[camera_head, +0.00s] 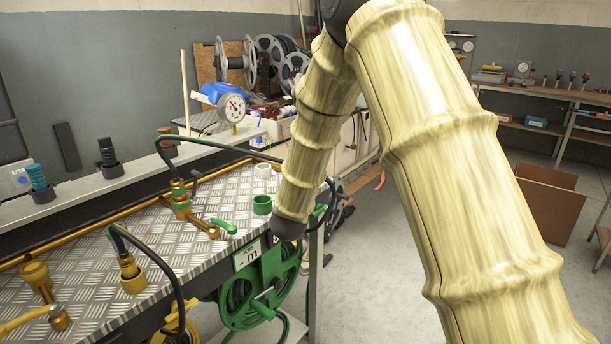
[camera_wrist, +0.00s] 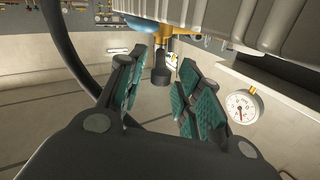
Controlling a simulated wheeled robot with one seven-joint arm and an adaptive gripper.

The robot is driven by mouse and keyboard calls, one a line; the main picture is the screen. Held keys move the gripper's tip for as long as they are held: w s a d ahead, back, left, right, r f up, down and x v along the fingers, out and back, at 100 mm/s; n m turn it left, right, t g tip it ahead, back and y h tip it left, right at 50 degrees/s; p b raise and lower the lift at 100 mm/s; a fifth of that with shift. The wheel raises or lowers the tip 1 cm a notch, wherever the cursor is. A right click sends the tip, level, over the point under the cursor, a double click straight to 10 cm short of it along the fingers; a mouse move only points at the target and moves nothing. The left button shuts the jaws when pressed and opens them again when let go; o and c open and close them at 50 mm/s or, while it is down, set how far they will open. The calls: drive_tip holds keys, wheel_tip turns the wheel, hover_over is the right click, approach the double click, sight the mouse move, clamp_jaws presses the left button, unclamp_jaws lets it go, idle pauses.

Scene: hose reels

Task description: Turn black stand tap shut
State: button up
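In the wrist view, a black tap handle (camera_wrist: 160,74) hangs below a brass fitting (camera_wrist: 163,46), in the gap between my fingers. My gripper (camera_wrist: 158,88) is open, with its green-padded fingers to either side of the handle. I see clear space between the handle and both fingers, and I cannot make out any contact. In the head view my arm covers that area, and my gripper and the black stand tap cannot be made out there.
A black hose (camera_wrist: 68,50) curves at the left of the wrist view, and a pressure gauge (camera_wrist: 242,107) is at right. The head view shows a checker-plate bench (camera_head: 90,235), a green tap handle (camera_head: 223,226), a green hose reel (camera_head: 240,300) and a white gauge (camera_head: 232,107).

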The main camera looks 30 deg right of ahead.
drive_tip(key=v, duration=0.8)
drive_tip(key=shift+s+a, duration=0.2)
drive_tip(key=shift+a, duration=0.05)
